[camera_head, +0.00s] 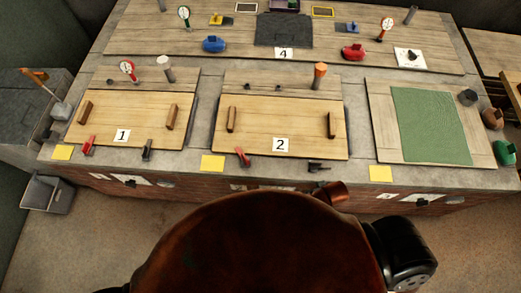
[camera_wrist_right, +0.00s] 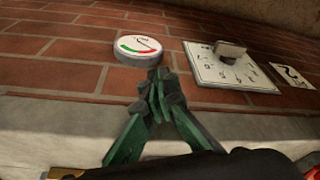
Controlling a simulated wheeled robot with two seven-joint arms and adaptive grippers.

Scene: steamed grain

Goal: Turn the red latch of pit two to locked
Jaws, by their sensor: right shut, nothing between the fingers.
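Pit two has a wooden lid (camera_head: 275,128) with a "2" card and two dark wooden handles. Its red latch (camera_head: 243,157) sits at the lid's front edge, left of the card, tilted. A black latch (camera_head: 317,166) sits at the front right of the same lid. My right gripper (camera_wrist_right: 158,82) shows in the right wrist view with green fingers shut and empty, in front of the brick wall and below a round gauge (camera_wrist_right: 138,50). A small red part shows at that view's lower right corner; I cannot tell what it is. My left gripper is out of view.
Pit one's lid (camera_head: 110,143) with its own red latch (camera_head: 89,145) is on the left. A green mat (camera_head: 430,125) covers the right pit. In the right wrist view, a dial plate with a knob (camera_wrist_right: 230,68) and a number card (camera_wrist_right: 292,76) are right of the gauge.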

